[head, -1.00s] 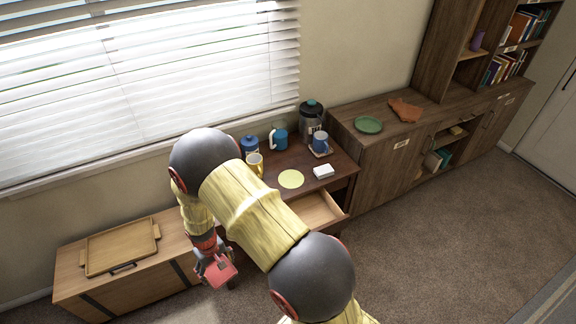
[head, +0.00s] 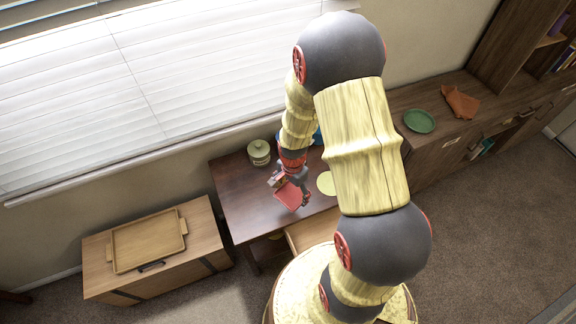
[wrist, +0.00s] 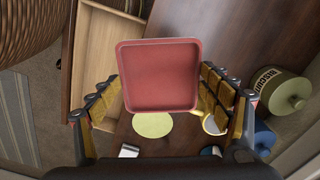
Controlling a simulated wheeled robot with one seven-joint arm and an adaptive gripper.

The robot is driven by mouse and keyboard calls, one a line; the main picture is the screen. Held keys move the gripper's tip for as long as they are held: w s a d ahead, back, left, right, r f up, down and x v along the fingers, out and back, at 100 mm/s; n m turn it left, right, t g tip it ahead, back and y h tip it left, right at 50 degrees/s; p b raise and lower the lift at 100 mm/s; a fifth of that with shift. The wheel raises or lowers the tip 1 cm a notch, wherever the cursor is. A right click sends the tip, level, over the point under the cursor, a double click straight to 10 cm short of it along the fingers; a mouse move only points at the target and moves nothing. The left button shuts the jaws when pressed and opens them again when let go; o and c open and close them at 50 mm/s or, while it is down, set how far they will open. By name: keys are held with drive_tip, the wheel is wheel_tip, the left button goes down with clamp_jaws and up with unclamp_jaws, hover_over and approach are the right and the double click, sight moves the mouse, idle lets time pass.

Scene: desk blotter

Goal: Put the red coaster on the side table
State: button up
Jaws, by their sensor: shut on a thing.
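The red coaster (head: 288,196), square with a raised rim, is held in my gripper (head: 290,184). In the wrist view the coaster (wrist: 158,75) sits between the two fingers, which are shut on its sides. It appears above the dark wooden table (head: 238,205), apart from the top as far as I can tell. The table's bare left part also shows in the wrist view (wrist: 235,40). My arm hides the table's right part in the head view.
A yellow disc (wrist: 152,124), yellow mug (wrist: 214,124), white box (wrist: 129,151), blue object (wrist: 263,138) and green lidded canister (head: 259,152) stand on the table. Its drawer (head: 312,231) is open. A wooden chest with a tray (head: 149,241) stands left. A cabinet with a green plate (head: 419,121) stands right.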

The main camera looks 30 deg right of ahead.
drive_tip(key=w+a+f+b, duration=0.2)
drive_tip(key=w+a+f, duration=0.25)
drive_tip(key=a, duration=0.25)
drive_tip(key=b, duration=0.1)
hover_over(257, 209)
drive_tip(key=f, duration=0.4)
drive_tip(key=shift+s+d+f, duration=0.2)
drive_tip(key=shift+s+d, duration=0.05)
drive_tip(key=shift+d, duration=0.05)
drive_tip(key=shift+w+a+f, duration=0.2)
drive_tip(key=shift+a+f, duration=0.1)
drive_tip(key=shift+f, duration=0.2)
drive_tip(key=shift+w+f+b, duration=0.1)
drive_tip(key=shift+f+b, duration=0.55)
drive_tip(key=shift+f, duration=0.9)
drive_tip(key=shift+f, duration=0.1)
drive_tip(key=o, duration=1.1)
drive_tip(key=shift+o, duration=0.2)
